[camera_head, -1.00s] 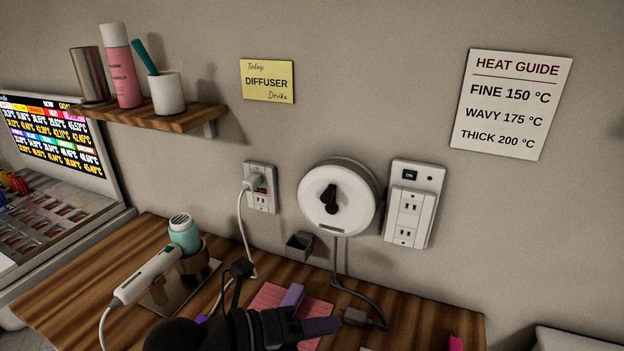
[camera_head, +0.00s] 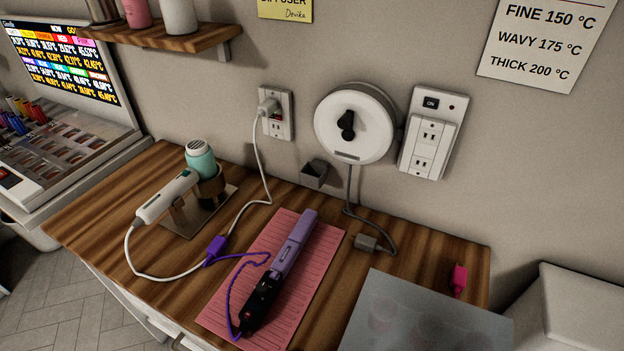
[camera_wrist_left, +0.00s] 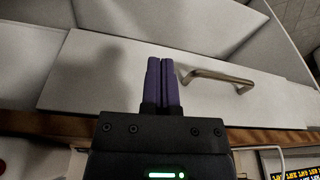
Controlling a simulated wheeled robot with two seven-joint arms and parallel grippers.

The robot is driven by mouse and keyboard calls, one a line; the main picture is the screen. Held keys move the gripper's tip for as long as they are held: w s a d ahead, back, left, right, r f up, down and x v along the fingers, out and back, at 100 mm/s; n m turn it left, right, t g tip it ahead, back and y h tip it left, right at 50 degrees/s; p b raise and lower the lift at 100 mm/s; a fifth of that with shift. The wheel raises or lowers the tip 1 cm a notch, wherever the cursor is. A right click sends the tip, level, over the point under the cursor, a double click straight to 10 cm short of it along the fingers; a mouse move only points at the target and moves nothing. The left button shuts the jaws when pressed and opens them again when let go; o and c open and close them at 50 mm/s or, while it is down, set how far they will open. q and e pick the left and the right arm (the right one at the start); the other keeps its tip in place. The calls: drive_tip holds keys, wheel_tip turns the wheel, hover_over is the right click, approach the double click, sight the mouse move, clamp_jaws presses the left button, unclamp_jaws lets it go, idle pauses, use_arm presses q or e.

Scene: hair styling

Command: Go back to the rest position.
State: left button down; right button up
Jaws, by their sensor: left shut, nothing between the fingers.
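My left gripper (camera_wrist_left: 162,85) shows in the left wrist view with its two purple fingers shut together and nothing between them. It is in front of a white drawer front (camera_wrist_left: 110,75) with a metal handle (camera_wrist_left: 220,78). Neither gripper shows in the head view now. A purple and black hair iron (camera_head: 280,265) lies on a pink mat (camera_head: 318,265) on the wooden counter. Its purple cord ends in a purple plug (camera_head: 215,246) lying on the counter.
A white hair tool (camera_head: 165,197) and a teal-topped dryer (camera_head: 200,158) sit in a holder at the left. A grey translucent sheet (camera_head: 425,325) and a pink clip (camera_head: 459,280) are at the right.

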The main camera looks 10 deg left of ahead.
use_arm(q)
drive_tip(key=s+a+f+g, duration=0.1)
drive_tip(key=s+f, duration=0.2)
drive_tip(key=f, duration=0.3)
drive_tip(key=s+f, duration=0.3)
drive_tip(key=f, duration=0.4)
drive_tip(key=s+a+f, duration=0.1)
drive_tip(key=s+f, duration=0.2)
drive_tip(key=s, duration=0.2)
drive_tip(key=s+a+f+g, duration=0.1)
drive_tip(key=s+a+f, duration=0.1)
drive_tip(key=s, duration=0.4)
drive_tip(key=shift+s+a+f+y, duration=0.15)
drive_tip(key=shift+a+f+y, duration=0.15)
drive_tip(key=shift+f, duration=0.6)
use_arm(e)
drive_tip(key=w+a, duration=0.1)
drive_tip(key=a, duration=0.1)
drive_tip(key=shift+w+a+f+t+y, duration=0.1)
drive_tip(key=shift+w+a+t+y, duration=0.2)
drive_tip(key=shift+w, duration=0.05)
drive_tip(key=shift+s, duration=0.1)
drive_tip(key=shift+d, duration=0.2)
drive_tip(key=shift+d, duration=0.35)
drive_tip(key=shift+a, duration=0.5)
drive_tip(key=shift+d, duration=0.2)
